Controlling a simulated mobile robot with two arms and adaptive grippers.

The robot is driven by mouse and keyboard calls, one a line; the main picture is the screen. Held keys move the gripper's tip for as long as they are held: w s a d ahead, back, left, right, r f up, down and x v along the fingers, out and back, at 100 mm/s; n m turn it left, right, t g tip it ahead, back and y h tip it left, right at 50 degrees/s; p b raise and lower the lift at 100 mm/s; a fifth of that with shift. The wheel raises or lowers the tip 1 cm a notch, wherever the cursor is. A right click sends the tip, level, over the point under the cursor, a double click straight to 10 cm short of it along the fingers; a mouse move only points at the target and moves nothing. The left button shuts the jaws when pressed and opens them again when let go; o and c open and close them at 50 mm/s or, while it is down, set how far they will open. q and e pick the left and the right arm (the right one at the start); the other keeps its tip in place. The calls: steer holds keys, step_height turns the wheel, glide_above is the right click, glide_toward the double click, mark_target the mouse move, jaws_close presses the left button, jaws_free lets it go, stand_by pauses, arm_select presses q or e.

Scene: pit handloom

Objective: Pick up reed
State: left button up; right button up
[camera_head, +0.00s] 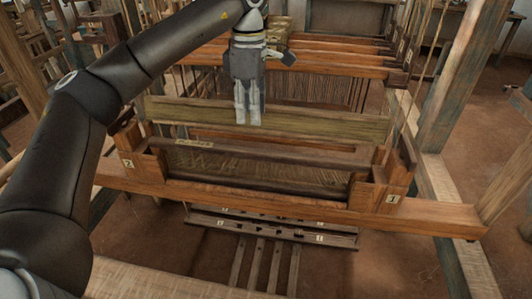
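The wooden pit loom (240,190) fills the middle of the head view. A long olive-brown board (320,122) lies across it. Below the board is a dark rail (270,152), and under that a fine-toothed, comb-like panel (290,178) sits between the frame's end blocks. I cannot tell for certain which of these is the reed. My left gripper (248,122) points down, its pale fingers side by side in front of the board, left of its middle. Their spacing and any contact are unclear. My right gripper is out of view.
The front beam (250,195) crosses the loom, with number tags at both ends. Wooden posts (470,75) rise at right, and hanging cords (425,60) run beside them. Treadles (265,265) lie below. Bare brown floor is at lower right.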

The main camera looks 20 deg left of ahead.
mark_target(252, 150)
arm_select(q)
steer(key=f, duration=0.2)
steer(key=f+p, duration=0.1)
steer(key=f, duration=0.1)
steer(key=shift+s, duration=0.4)
steer(key=shift+f, duration=0.4)
step_height(252, 150, down, 5)
steer(key=shift+d+r+p, duration=0.1)
steer(key=shift+d+p, duration=0.05)
steer(key=shift+p, duration=0.85)
steer(key=shift+f, duration=0.4)
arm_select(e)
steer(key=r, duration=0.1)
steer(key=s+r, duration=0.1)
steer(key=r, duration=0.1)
arm_select(q)
steer(key=shift+c, duration=0.5)
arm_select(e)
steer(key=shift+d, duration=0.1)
arm_select(q)
jaws_close()
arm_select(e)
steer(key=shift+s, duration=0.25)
